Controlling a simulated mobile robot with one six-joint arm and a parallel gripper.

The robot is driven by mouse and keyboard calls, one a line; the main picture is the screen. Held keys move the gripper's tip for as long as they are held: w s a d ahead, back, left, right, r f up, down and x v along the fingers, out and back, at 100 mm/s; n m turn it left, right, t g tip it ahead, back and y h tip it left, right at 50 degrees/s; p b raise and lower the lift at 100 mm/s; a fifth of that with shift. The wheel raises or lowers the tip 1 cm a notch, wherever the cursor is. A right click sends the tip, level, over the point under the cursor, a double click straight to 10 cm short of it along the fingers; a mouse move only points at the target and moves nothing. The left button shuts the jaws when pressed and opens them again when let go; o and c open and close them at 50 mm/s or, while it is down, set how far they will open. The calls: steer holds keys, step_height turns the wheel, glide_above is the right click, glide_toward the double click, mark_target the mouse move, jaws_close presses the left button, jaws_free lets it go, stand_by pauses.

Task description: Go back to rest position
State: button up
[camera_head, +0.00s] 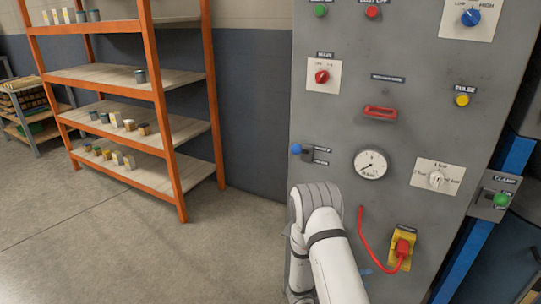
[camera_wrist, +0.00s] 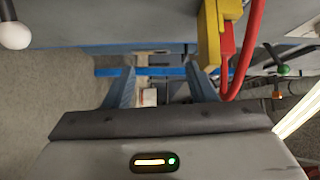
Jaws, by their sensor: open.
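My gripper (camera_wrist: 161,72) shows in the wrist view with its two fingers apart and nothing held between them. In the wrist view the yellow socket (camera_wrist: 208,40) and red plug (camera_wrist: 228,42) are just beyond the right finger; contact cannot be told.
A red cable (camera_head: 364,245) loops from the plug close to my arm. A clamp lever with a green knob (camera_head: 501,199) juts out at the right. An orange shelf rack (camera_head: 152,75) with small cans stands at the left. The floor (camera_head: 120,245) before it is clear.

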steer(key=s+a+r+m+g+y+p, duration=0.1)
steer(key=s+r+m+g+y+p, duration=0.2)
steer(key=r+m, duration=0.55)
steer(key=s+r+m+g+y+p, duration=0.2)
steer(key=s+r+m+p, duration=0.3)
steer(key=r, duration=0.7)
steer(key=s+a+r+m+g+y+p, duration=0.1)
steer(key=s+r+m+g+y+p, duration=0.3)
steer(key=r+m, duration=0.6)
steer(key=s+a+r+m+t+y+p, duration=0.2)
steer(key=s+a+r+m+p, duration=0.1)
steer(key=r, duration=0.4)
steer(key=s+a+r+m+t+y+p, duration=0.3)
steer(key=a+r+m+p, duration=0.1)
steer(key=r+m, duration=0.3)
steer(key=s+a+r+m+t+y+p, duration=0.2)
steer(key=s+a+r+m+y+p, duration=0.1)
steer(key=r, duration=0.5)
steer(key=s+a+m, duration=0.1)
steer(key=a+m, duration=0.1)
steer(key=m, duration=0.1)
